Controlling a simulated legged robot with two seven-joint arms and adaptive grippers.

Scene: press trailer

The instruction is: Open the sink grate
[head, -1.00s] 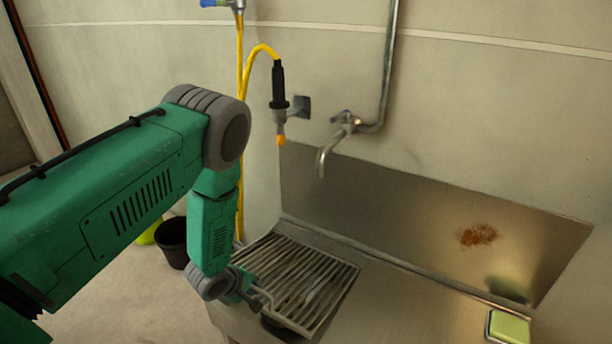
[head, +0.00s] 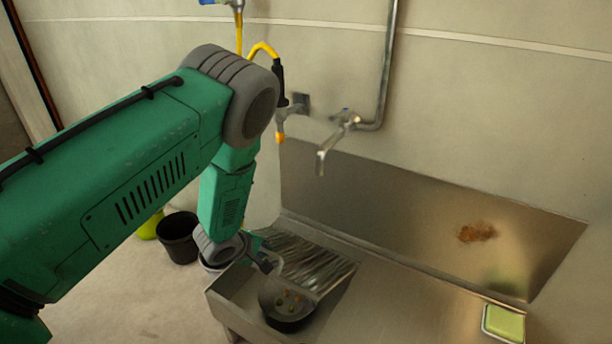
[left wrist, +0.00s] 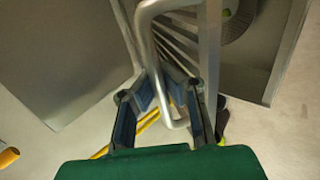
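The sink grate (head: 318,256), a rack of metal bars, is tilted up at its front left side. Its far side stays low in the sink. Below it the basin and a dark round strainer (head: 287,311) with small bits of food show. My left gripper (head: 270,262) is at the lifted edge, at the grate's loop handle. In the left wrist view the loop handle (left wrist: 171,105) passes between the two blue-padded fingers (left wrist: 168,98), which stand apart with a visible gap around the bar. My right gripper is not in view.
The steel counter (head: 400,310) right of the sink is clear except for a green sponge in a dish (head: 503,323). A faucet (head: 335,140) and a yellow hose (head: 262,50) hang on the wall. A black bucket (head: 178,238) stands on the floor.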

